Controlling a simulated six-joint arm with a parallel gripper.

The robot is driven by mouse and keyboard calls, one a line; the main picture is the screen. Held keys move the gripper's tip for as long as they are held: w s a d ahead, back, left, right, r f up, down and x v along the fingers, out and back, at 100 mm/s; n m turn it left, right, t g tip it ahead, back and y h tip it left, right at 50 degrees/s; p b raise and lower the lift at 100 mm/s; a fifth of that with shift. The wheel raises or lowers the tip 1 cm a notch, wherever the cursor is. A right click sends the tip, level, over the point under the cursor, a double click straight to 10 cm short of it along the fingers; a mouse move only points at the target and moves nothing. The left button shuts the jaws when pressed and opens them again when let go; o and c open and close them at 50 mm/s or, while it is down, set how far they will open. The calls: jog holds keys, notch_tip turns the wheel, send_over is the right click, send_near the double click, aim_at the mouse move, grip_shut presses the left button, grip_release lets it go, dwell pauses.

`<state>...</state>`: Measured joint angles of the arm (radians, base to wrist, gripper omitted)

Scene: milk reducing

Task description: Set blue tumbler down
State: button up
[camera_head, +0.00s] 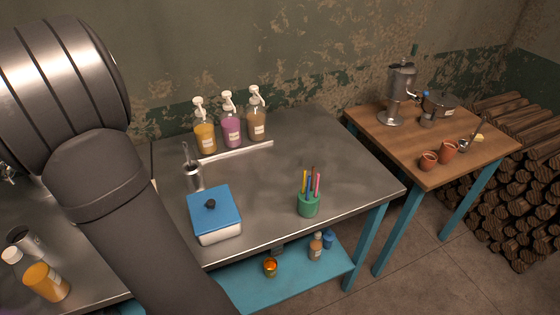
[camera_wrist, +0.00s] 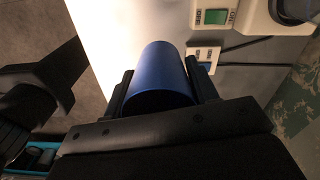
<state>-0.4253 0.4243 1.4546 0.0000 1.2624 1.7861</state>
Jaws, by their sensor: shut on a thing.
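The blue tumbler (camera_wrist: 163,68) is in the wrist view, between the two dark fingers of my gripper (camera_wrist: 160,84). My gripper is shut on it, with a finger against each side. The tumbler's open or near end faces the camera, and its far end points toward a pale white surface (camera_wrist: 110,25). I cannot tell whether the tumbler touches that surface. In the head view my arm fills the left side, and neither my gripper nor the held tumbler shows there.
In the head view, a metal table (camera_head: 345,175) bears pump bottles (camera_head: 231,130), a blue-lidded box (camera_head: 214,212) and a green pen cup (camera_head: 308,206).

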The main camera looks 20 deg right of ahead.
notch_tip(320, 180, up, 7)
jog(key=w+d+m, duration=0.2)
jog(key=w+d, duration=0.2)
jog(key=d, duration=0.5)
jog(key=w+d+m, duration=0.2)
jog(key=w+d, duration=0.2)
jog(key=d, duration=0.6)
jog(key=d+m, duration=0.4)
jog(key=d, duration=1.8)
jog(key=s+d+m, duration=0.2)
jog(key=s+d, duration=0.3)
jog(key=d, duration=0.6)
jog(key=s+d+m, duration=0.2)
jog(key=s+d, duration=0.3)
jog(key=d, duration=0.5)
jog(key=s+d+m, duration=0.4)
jog(key=s+d, duration=1.3)
notch_tip(320, 180, down, 11)
jog(key=w+f, duration=0.2)
jog(key=w, duration=0.2)
jog(key=w+a+f, duration=0.1)
jog(key=w+f, duration=0.2)
jog(key=w, duration=0.1)
jog(key=w+f, duration=0.2)
jog(key=w, duration=0.2)
jog(key=shift+a+f, duration=0.2)
jog(key=shift+f, duration=2)
